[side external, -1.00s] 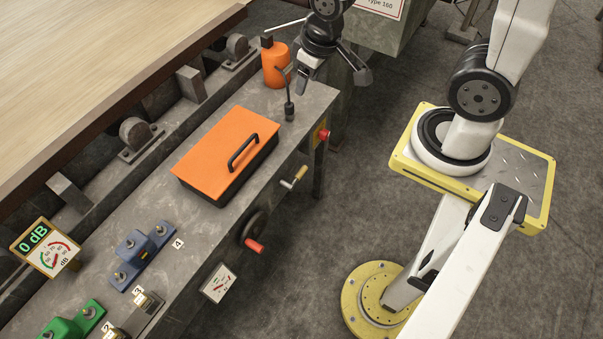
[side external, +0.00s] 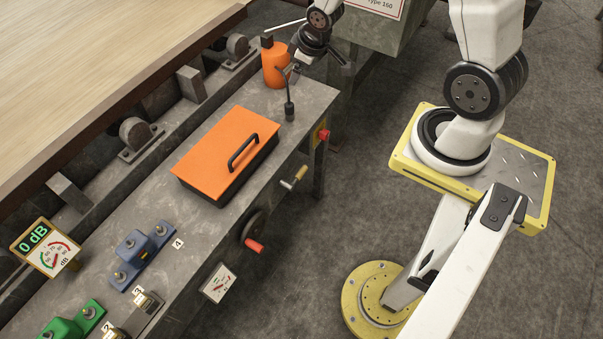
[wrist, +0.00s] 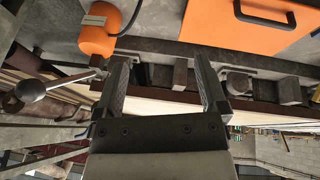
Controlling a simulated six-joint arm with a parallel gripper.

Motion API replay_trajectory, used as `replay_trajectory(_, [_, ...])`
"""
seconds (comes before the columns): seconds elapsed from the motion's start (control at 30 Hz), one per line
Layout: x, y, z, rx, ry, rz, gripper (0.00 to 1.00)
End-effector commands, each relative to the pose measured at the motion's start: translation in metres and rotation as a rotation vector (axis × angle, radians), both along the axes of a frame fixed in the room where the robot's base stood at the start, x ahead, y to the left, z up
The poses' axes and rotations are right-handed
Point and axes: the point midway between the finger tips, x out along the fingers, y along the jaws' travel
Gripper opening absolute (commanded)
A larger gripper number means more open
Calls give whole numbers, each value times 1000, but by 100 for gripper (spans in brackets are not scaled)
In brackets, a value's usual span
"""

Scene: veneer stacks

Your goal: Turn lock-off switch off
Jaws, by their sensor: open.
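My gripper (side external: 319,60) is above the bench's far end, beside the orange bottle and higher in the picture than the red knob. In the wrist view my gripper (wrist: 161,65) shows two dark fingers spread apart with nothing between them.
An orange-lidded box (side external: 226,150) sits mid-bench. Blue and green fixtures are at lower left.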

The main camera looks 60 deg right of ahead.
Motion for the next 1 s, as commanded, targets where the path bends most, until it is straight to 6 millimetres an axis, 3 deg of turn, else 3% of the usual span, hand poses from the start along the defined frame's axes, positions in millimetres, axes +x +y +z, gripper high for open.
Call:
replay_trajectory(0.2, [14, -39, -40, -37, -44, 75, 92])
replay_trajectory(0.47, [18, -79, -90, -65, -108, 172, 92])
replay_trajectory(0.7, [10, -106, -138, -74, -184, 247, 92])
replay_trajectory(1.0, [-11, -125, -197, -61, -311, 279, 92])
